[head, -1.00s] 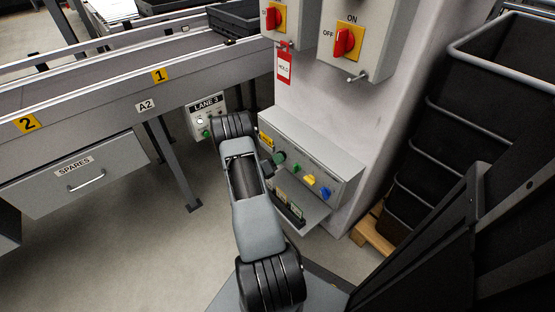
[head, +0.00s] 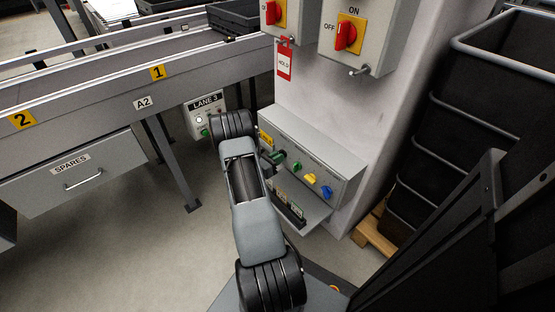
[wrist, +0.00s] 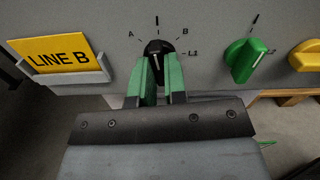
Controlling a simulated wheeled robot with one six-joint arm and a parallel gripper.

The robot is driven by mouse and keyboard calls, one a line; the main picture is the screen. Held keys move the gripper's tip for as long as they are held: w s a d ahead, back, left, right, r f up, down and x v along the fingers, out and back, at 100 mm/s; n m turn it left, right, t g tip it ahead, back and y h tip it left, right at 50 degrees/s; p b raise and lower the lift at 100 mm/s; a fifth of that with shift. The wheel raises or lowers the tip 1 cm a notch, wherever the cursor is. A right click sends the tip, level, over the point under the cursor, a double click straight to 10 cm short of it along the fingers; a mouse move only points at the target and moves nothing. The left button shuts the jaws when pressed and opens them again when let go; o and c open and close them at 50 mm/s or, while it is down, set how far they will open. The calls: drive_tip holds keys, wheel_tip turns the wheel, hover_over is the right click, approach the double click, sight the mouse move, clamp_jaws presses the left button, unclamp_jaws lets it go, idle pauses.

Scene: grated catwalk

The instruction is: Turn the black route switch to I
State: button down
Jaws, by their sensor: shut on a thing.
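The black route switch (wrist: 158,46) is a round knob on the front of a grey panel box, seen in the wrist view. My gripper (wrist: 161,66) has green fingers, one on each side of the knob's grip, and is shut on it. A white line on the grip shows between the fingers and looks nearly upright. Around the knob are the marks A at upper left, an upright stroke at the top, B at upper right and a small label at right. In the head view my gripper (head: 277,157) is at the panel, and the black switch is hidden there.
On the same panel (head: 330,151), a green knob (wrist: 245,61) and a yellow knob (wrist: 306,56) stand right of the black one, with a blue knob (head: 326,192) beyond. A yellow LINE B card (wrist: 57,60) is at left. A shelf juts out below. Black bins (head: 470,120) stand at right.

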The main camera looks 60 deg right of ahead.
drive_tip(key=shift+f+m, duration=0.1)
drive_tip(key=shift+m, duration=0.5)
drive_tip(key=c, duration=1.2)
unclamp_jaws()
drive_tip(key=shift+o, duration=0.2)
drive_tip(key=shift+a, duration=0.15)
drive_tip(key=p+v, duration=0.3)
drive_tip(key=v, duration=1)
drive_tip(key=shift+a, duration=0.25)
drive_tip(key=shift+w, duration=0.15)
